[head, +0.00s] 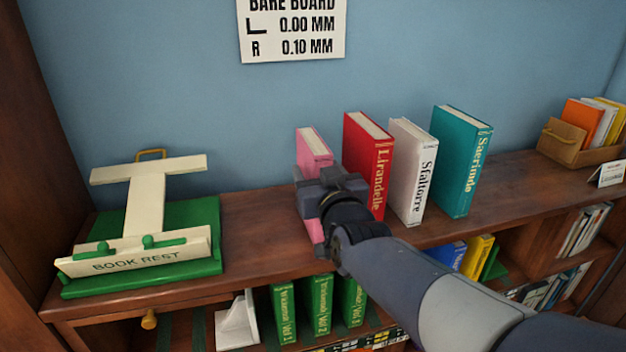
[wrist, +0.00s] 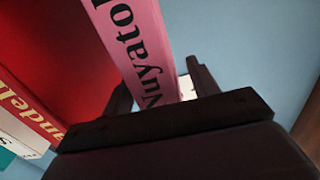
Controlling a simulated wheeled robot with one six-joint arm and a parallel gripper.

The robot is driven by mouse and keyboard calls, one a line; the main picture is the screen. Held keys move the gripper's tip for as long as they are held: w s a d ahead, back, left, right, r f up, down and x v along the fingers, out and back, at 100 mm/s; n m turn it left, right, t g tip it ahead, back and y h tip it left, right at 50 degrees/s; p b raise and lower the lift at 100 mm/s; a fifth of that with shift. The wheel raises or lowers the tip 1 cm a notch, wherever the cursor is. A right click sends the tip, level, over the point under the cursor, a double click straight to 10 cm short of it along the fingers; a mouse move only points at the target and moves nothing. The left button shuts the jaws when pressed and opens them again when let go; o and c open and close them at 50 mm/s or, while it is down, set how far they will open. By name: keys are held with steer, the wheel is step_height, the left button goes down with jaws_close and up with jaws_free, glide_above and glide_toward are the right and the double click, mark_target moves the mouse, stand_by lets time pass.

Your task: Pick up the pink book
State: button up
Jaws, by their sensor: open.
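The pink book (head: 314,146) stands upright on the wooden shelf top, left of the red book (head: 369,160). In the head view my gripper (head: 318,190) is in front of it and hides its middle; a strip of the cover shows below. In the wrist view the pink book's spine (wrist: 140,40) with black lettering runs down between the two dark fingers of my gripper (wrist: 160,92). The fingers are open, one on each side of the book. The left finger lies between the pink book and the red book. Whether either finger touches the book cannot be seen.
A white book (head: 413,172) and a teal book (head: 462,161) stand right of the red book. A green and cream book rest (head: 145,262) is at the left, with bare shelf top (head: 258,225) between. A crate of books (head: 563,146) is at the far right. The blue wall is behind.

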steer(key=shift+x, duration=0.9)
steer(key=shift+c, duration=0.2)
jaws_close()
steer(key=shift+r, duration=0.15)
